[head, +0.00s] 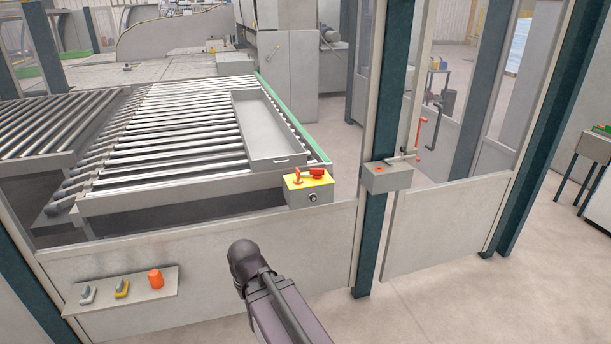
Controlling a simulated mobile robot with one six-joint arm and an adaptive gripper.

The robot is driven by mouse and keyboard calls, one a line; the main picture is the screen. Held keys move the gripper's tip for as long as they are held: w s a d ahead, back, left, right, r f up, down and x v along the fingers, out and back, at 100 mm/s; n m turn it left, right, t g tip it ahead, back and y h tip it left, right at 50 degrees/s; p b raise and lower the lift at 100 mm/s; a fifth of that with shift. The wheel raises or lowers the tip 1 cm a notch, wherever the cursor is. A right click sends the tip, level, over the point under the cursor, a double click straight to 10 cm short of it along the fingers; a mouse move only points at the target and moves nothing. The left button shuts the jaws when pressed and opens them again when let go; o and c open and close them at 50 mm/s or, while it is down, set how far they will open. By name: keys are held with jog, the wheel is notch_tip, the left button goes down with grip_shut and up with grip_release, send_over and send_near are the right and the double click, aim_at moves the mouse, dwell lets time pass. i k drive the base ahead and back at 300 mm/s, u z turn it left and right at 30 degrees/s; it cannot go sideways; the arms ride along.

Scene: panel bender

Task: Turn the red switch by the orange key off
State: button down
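The red switch (317,173) sits on the yellow top of a small grey control box (309,196), just right of the orange key (297,176). The key stands upright. The box is at the top edge of the low fence panel, with a round dark lock or button on its front. The switch is too small to tell its setting for sure. A dark link of my arm (270,290) rises from the bottom of the head view, below and left of the box and apart from it. My gripper does not show.
A fence panel (220,255) stands between me and the roller table (180,130), which carries a long grey tray (268,130). A shelf (140,297) at lower left holds small items. A second grey box (388,179) is on the dark post. The floor at right (450,300) is clear.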

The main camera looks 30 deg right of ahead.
aim_at(317, 173)
jog(key=z, duration=0.05)
jog(key=i, duration=0.95)
jog(key=u, duration=0.05)
